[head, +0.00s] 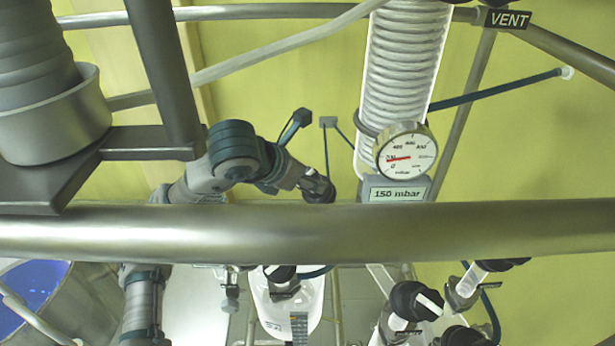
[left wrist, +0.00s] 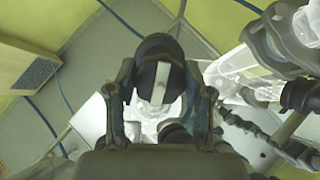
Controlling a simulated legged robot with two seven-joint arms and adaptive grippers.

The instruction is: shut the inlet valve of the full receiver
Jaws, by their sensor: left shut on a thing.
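My left gripper (head: 314,186) reaches in above the thick rail in the head view and is closed around a dark, round valve knob. In the left wrist view, the black knob (left wrist: 157,62) with a white stripe along its face sits between the two fingers of the gripper (left wrist: 161,78). The stripe runs up and down in that picture. A white receiver (head: 288,310) with a graduated scale hangs below the rail in the head view. The rail hides what joins the held valve to it, and I cannot tell its fill level. My right gripper is not in view.
The thick metal rail (head: 440,232) crosses the whole head view. A glass coil condenser (head: 400,65), a gauge (head: 405,152) and a "150 mbar" display (head: 397,193) stand right of the gripper. More black valve knobs (head: 416,301) are at lower right. A vessel with blue liquid (head: 35,283) is at lower left.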

